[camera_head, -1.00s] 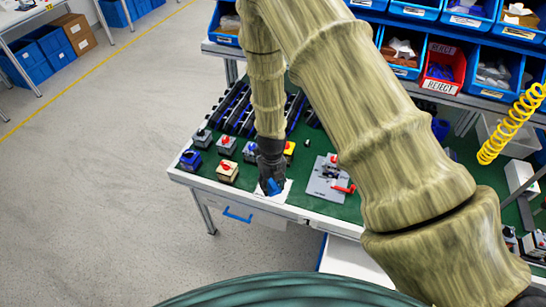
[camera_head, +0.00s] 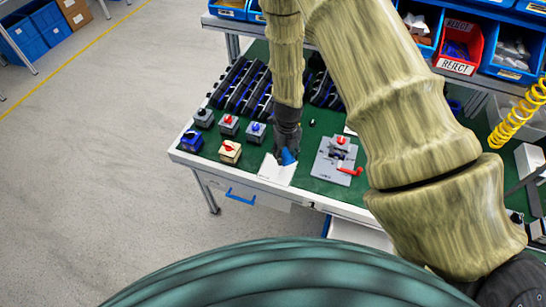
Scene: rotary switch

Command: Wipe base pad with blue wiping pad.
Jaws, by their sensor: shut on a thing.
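The blue wiping pad (camera_head: 288,157) is held in my gripper (camera_head: 287,150). My gripper is shut on it, and the fingers partly hide it. The pad is low over the back right part of a white flat pad (camera_head: 275,173), which looks like the base pad. The base pad lies at the table's front edge. I cannot tell whether the blue pad touches it.
A grey fixture with a red handle (camera_head: 338,160) stands just right of the base pad. Several rotary switches, such as the beige one (camera_head: 230,152) and the blue one (camera_head: 191,141), stand to the left on the green table (camera_head: 327,188). Black rails (camera_head: 243,88) lie behind.

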